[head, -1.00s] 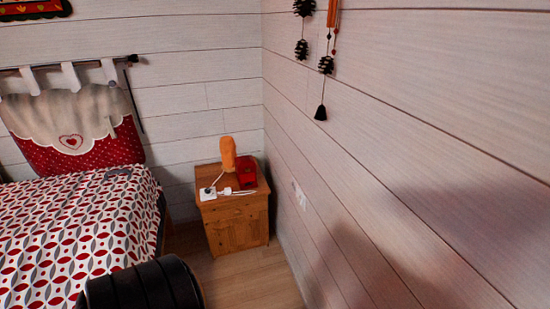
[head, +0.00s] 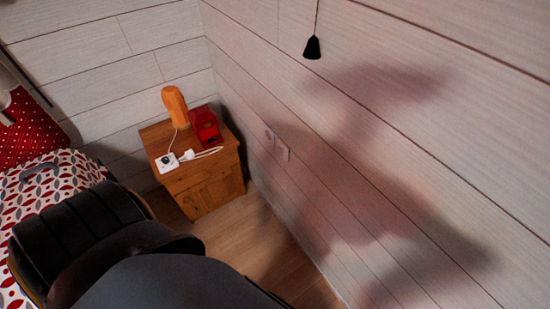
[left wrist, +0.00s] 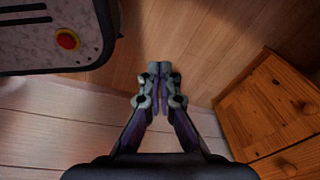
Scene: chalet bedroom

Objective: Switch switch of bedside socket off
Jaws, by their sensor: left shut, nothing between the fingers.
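A white socket block (head: 167,162) with a dark round part lies on the table top with a white plug and cable; I cannot tell any switch position. My left gripper (left wrist: 158,70) shows in the left wrist view, shut and empty, above the wooden floor, apart from the table and wall. It is hidden in the head view. My right gripper is not in view.
The wooden bedside table (head: 205,185) stands in the corner; its drawer fronts show in the left wrist view (left wrist: 285,130). An orange lamp-like object (head: 175,105) and a red box (head: 205,124) stand on it. The bed (head: 60,178) is left. Floor before the table is clear.

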